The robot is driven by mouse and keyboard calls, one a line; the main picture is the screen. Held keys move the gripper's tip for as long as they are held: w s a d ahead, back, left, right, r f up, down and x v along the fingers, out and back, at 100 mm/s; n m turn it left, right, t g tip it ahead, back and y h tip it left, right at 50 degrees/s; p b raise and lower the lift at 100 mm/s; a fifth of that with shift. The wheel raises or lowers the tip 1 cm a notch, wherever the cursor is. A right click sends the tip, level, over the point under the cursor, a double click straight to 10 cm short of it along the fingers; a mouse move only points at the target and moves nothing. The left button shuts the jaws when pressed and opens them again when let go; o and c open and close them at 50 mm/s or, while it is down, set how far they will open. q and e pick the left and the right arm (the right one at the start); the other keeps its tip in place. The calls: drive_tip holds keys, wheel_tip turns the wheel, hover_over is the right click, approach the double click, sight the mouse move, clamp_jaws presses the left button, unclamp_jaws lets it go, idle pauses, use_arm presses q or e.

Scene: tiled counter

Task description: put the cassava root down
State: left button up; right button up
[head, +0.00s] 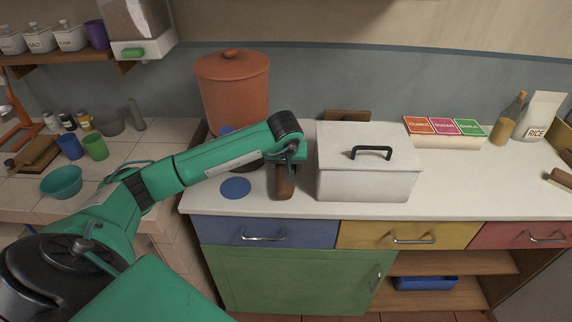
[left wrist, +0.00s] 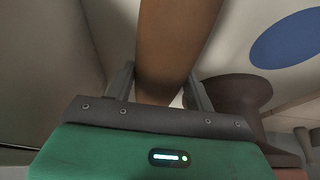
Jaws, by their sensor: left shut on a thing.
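The cassava root (head: 285,183) is a brown, elongated piece hanging below my left gripper (head: 287,160), just left of the white lidded box. My left gripper is shut on it; in the left wrist view the root (left wrist: 176,45) runs between the two fingers (left wrist: 160,92). Its lower end is over the white counter (head: 460,185) near the front edge; I cannot tell whether it touches the surface. My right gripper is not in view.
The white box (head: 366,180) with a black handle stands close at the right. A blue disc (head: 236,188) lies on the counter to the left. A terracotta lidded pot (head: 232,90) stands behind my arm. Recipe boxes (head: 444,127), a bottle (head: 507,120) and a rice bag (head: 540,118) are at the back right.

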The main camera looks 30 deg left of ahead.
use_arm(q)
drive_tip(key=o, duration=1)
drive_tip(key=shift+f, duration=0.1)
drive_tip(key=o, duration=0.4)
drive_tip(key=shift+c, duration=0.2)
